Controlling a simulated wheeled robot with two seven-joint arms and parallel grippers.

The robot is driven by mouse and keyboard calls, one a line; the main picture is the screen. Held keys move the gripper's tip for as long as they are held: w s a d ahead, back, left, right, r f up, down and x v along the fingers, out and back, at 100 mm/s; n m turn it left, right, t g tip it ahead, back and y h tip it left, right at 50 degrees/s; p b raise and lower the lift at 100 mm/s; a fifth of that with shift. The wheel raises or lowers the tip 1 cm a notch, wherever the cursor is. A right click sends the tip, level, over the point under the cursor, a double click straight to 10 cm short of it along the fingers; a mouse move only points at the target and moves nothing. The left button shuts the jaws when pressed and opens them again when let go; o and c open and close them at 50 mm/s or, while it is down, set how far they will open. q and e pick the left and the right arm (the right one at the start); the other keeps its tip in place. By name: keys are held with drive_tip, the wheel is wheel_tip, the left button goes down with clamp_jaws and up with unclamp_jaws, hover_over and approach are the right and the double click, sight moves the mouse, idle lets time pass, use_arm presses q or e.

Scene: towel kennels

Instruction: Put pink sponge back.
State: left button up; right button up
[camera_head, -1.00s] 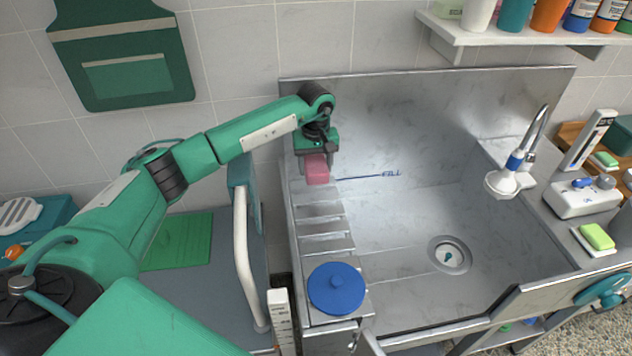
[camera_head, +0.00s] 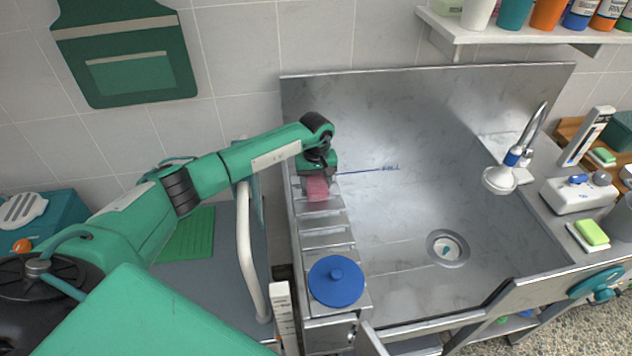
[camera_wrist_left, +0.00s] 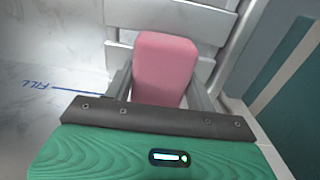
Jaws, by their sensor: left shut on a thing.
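The pink sponge (camera_head: 317,188) is at the far left of the steel tub, over the slatted ledge (camera_head: 325,239). My left gripper (camera_head: 317,180) is shut on it from above. In the left wrist view the pink sponge (camera_wrist_left: 164,68) sits between the two fingers (camera_wrist_left: 162,92), with pale slats behind it. I cannot tell whether the sponge touches the slats. My right gripper is not in view.
A blue round lid (camera_head: 336,281) sits at the near end of the ledge. The tub (camera_head: 400,230) is open and empty, with a drain (camera_head: 448,249) and a tap (camera_head: 502,178) at right. A green sponge (camera_head: 591,232) lies on the right counter. A white rail (camera_head: 246,250) stands left of the ledge.

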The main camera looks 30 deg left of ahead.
sight(316, 180)
use_arm(q)
drive_tip(key=o, duration=0.9)
drive_tip(key=shift+r, duration=0.1)
wheel_tip(316, 180, up, 12)
drive_tip(key=b, duration=0.2)
drive_tip(key=shift+b, duration=0.35)
drive_tip(key=shift+r, duration=0.1)
